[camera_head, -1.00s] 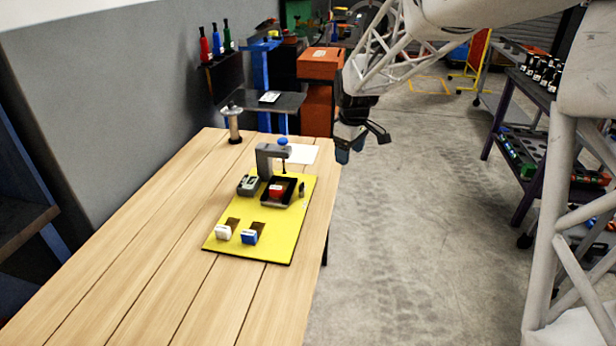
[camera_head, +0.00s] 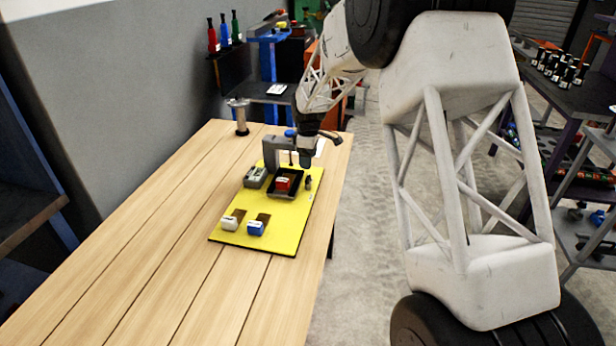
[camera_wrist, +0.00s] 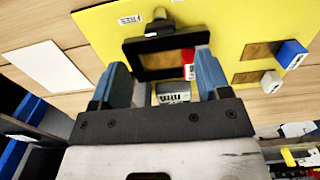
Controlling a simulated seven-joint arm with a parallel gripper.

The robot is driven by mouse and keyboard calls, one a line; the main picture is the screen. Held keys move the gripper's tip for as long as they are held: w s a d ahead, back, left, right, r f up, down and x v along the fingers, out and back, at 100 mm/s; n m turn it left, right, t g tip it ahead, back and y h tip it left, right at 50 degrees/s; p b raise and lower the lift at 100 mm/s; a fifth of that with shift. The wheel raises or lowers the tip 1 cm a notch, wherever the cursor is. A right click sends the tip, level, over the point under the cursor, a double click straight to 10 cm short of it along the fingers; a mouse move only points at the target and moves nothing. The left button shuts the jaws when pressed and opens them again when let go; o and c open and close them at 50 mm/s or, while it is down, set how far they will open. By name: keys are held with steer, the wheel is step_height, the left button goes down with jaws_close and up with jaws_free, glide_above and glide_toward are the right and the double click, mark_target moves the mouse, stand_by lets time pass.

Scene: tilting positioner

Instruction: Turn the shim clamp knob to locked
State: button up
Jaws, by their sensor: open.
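My gripper (camera_head: 306,158) is open and empty, above the right rear of the yellow board, beside the grey clamp frame (camera_head: 270,152). A small dark knob-like piece (camera_head: 308,182) stands right of the black tray (camera_head: 271,189); in the wrist view this dark piece (camera_wrist: 160,26) lies beyond my fingertips, near a small white label. I cannot tell which is the shim clamp knob, or its setting. A red block (camera_head: 283,183) sits in the tray. My two blue fingers (camera_wrist: 162,72) are apart.
The yellow board (camera_head: 274,217) lies on a wooden table. A grey labelled block (camera_head: 255,177) is left of the tray. A white block (camera_head: 230,223) and a blue block (camera_head: 256,228) sit near its front. A post (camera_head: 240,118) stands at the back. The table's left side is clear.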

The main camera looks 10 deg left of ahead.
mark_target(308, 177)
steer(key=shift+f, duration=0.1)
stand_by(0.3)
steer(key=shift+f, duration=3.9)
steer(key=c, duration=0.9)
